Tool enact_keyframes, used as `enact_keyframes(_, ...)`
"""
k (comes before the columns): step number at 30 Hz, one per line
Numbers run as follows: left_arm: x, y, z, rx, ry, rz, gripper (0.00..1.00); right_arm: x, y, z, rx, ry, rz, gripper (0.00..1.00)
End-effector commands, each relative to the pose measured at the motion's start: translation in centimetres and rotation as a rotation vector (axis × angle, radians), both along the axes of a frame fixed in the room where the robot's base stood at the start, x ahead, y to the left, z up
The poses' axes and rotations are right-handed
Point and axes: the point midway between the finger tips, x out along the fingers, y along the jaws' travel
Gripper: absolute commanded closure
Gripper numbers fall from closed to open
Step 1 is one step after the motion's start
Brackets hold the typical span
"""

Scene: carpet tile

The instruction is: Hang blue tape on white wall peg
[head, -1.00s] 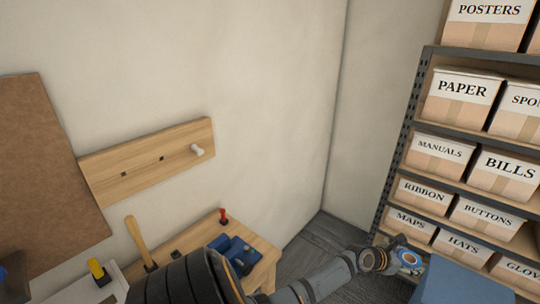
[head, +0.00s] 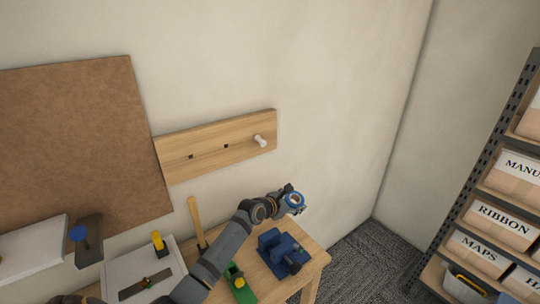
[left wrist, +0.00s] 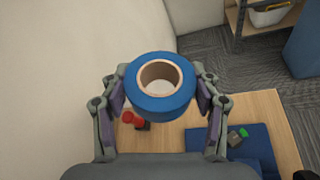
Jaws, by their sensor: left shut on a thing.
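The blue tape (left wrist: 160,103) is a roll with a tan core. My left gripper (left wrist: 161,94) is shut on it, with one finger on each side, in the left wrist view. In the head view the tape (head: 295,201) and left gripper (head: 288,197) are above the bench, below and to the right of the peg. The white wall peg (head: 260,141) sticks out of the right end of a wooden board (head: 208,150) on the wall, and it is bare. My right gripper is not in view.
The wooden bench (head: 315,258) below carries a blue vise (head: 283,250), a green tool (head: 238,284) and a wooden handle (head: 197,222). A red-topped item (left wrist: 130,118) stands under the gripper. A brown panel (head: 80,150) hangs left of the board. Wall around the peg is clear.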

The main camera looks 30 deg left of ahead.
Motion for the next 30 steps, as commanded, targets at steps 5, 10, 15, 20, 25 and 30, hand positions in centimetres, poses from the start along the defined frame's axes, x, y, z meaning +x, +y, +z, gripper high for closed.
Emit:
enact_keyframes(5,-0.9,2.7,8.9,0.597,-0.178,-0.108,0.70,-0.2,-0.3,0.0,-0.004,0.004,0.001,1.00)
enact_keyframes(10,-2.3,3.6,15.7,1.003,-0.320,-0.144,0.70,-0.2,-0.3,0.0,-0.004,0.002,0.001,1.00)
enact_keyframes(15,-3.4,3.6,19.1,1.147,-0.368,-0.145,0.70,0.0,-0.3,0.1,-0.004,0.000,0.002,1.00)
enact_keyframes(20,-3.5,3.5,19.6,1.164,-0.374,-0.144,0.70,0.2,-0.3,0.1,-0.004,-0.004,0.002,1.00)
enact_keyframes(25,-3.5,3.5,19.6,1.161,-0.373,-0.144,0.70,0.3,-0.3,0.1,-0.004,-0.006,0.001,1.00)
enact_keyframes(30,-3.6,3.6,19.7,1.160,-0.372,-0.144,0.70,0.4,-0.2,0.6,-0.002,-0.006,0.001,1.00)
